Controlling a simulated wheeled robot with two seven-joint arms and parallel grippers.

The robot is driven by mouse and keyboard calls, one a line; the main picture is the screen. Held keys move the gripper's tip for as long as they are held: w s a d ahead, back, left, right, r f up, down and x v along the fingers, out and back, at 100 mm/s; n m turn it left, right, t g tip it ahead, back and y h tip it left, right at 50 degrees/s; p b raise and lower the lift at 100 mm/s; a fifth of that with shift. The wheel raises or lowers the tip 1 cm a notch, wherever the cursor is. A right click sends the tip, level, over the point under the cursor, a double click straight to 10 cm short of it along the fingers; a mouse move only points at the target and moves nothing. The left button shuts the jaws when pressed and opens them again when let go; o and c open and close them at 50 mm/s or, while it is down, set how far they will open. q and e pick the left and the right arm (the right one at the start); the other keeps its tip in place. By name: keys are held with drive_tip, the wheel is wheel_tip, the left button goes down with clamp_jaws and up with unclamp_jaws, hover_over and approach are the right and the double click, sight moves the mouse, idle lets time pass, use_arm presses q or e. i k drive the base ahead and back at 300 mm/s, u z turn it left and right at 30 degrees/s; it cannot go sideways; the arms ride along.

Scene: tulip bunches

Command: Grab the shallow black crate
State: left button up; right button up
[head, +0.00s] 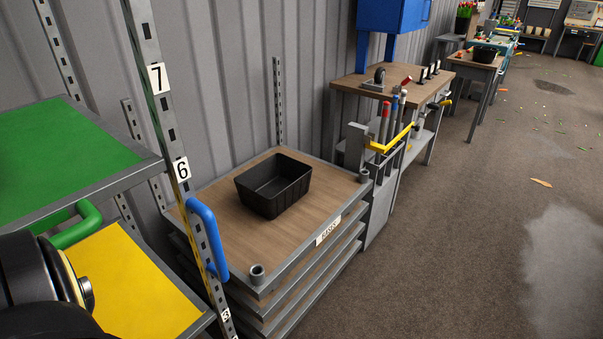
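A black crate (273,185) with an open top sits upright on the wooden top of a low rack (225,229), near the middle of the head view. It looks empty from here. A dark rounded part of my own arm fills the lower left corner. Neither of my grippers shows in this view. Nothing touches the crate.
A metal upright (170,150) numbered 6 and 7, with a blue handle (208,240), stands left of the crate. Green (60,150) and yellow (130,285) shelves lie further left. A workbench (385,88) with tools stands behind right. Open floor (480,240) lies right.

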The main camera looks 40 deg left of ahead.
sight(269, 188)
drive_tip(key=i, duration=3.55)
drive_tip(key=u, duration=3.95)
